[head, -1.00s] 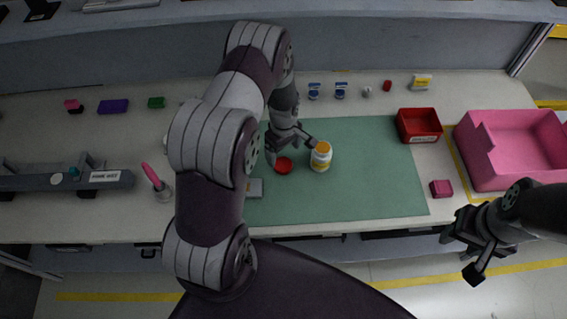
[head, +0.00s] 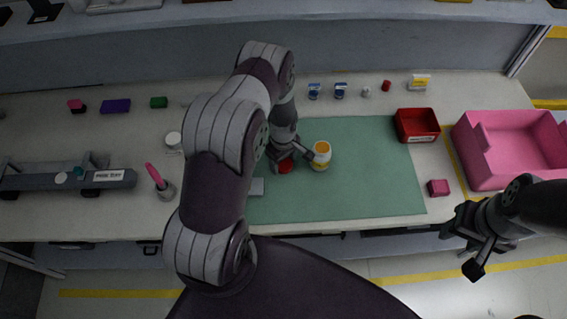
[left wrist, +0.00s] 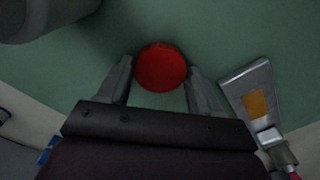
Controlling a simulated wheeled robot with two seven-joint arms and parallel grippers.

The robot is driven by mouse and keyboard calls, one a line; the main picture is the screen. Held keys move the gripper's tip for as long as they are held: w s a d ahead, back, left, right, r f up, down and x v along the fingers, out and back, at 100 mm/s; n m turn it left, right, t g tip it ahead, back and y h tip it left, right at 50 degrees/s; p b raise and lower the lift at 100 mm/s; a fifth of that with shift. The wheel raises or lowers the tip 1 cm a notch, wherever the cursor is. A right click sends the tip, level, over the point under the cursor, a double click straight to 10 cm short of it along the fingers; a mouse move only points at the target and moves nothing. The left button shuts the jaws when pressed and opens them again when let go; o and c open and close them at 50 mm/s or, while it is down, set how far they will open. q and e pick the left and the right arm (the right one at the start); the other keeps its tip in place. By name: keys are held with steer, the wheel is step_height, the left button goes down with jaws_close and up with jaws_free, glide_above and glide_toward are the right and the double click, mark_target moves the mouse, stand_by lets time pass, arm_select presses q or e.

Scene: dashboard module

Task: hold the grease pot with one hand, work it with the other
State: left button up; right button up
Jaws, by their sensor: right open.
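The grease pot (head: 321,157), a white jar with a yellow label and an orange top, stands upright on the green mat. A round red lid-like disc (left wrist: 162,68) lies on the mat to its left; it also shows in the head view (head: 286,167), partly covered by my gripper. My left gripper (left wrist: 160,77) is open, its fingers on either side of the disc with visible gaps. One of its fingers is close to the pot in the head view; contact cannot be told. My right gripper (head: 469,255) is open and empty, off the table's front right.
A flat scraper (left wrist: 252,98) lies beside my left gripper. A red bin (head: 418,138), a pink crate (head: 490,165) and a pink block (head: 438,188) stand at the right. The right half of the green mat (head: 375,180) is clear.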

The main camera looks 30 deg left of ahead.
mark_target(283, 163)
arm_select(q)
steer(key=c, duration=0.5)
steer(key=shift+r+b, duration=0.3)
steer(key=shift+r, duration=0.15)
step_height(283, 163, up, 3)
steer(key=shift+f+b, duration=0.1)
steer(key=shift+b, duration=0.5)
steer(key=s+d+r+b, duration=0.1)
steer(key=s+d+r, duration=0.1)
steer(key=d, duration=0.3)
steer(key=s+d+r+b, duration=0.1)
steer(key=s+d+r, duration=0.1)
steer(key=d+r, duration=0.3)
steer(key=shift+s+d+r, duration=0.15)
steer(key=shift+s+d, duration=0.15)
steer(key=shift+d, duration=0.05)
